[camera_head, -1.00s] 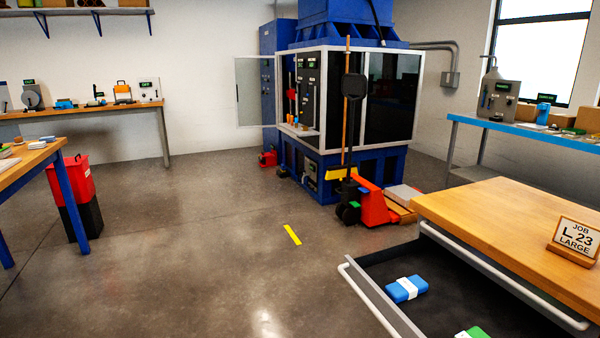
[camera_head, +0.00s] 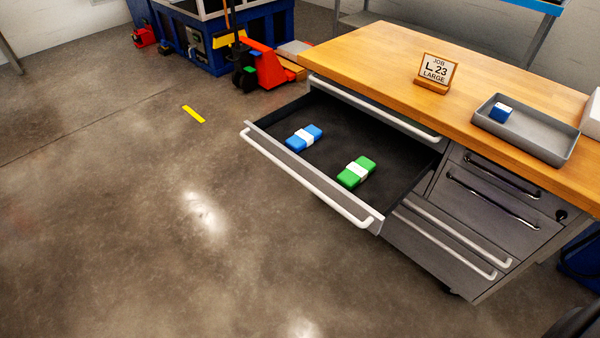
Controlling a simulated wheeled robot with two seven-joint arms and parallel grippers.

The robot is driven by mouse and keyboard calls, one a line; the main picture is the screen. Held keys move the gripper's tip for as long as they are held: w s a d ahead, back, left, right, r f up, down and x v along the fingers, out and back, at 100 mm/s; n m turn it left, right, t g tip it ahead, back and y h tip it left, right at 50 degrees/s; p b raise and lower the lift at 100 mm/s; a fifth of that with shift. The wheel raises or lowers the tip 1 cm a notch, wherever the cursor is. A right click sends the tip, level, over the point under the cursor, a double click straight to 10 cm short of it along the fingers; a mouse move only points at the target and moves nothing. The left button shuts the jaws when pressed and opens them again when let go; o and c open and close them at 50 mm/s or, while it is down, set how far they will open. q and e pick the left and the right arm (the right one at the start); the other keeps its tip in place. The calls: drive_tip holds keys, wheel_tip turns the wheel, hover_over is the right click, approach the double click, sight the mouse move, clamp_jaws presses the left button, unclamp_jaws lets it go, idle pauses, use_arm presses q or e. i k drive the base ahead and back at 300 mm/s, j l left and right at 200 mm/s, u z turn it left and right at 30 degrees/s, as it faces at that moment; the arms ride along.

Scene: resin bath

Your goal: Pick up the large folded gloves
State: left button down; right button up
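Two folded bundles lie apart on the dark floor of an open drawer (camera_head: 330,128). The blue bundle (camera_head: 293,142) with a white band is on the left. The green bundle (camera_head: 349,177) with a white band is on the right, nearer the drawer's front. I cannot tell from their looks which one is large. A sign (camera_head: 436,70) on the bench top reads "JOB L 23 LARGE". Neither of my grippers is in view.
The wooden bench (camera_head: 385,50) carries a grey tray (camera_head: 540,140) with a small blue and white block (camera_head: 501,113). Closed drawers (camera_head: 490,205) sit below it. A red pallet jack (camera_head: 262,66) stands behind. The floor to the left is clear, with a yellow strip (camera_head: 193,114).

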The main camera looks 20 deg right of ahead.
sight(358, 171)
drive_tip(key=z, duration=1.5)
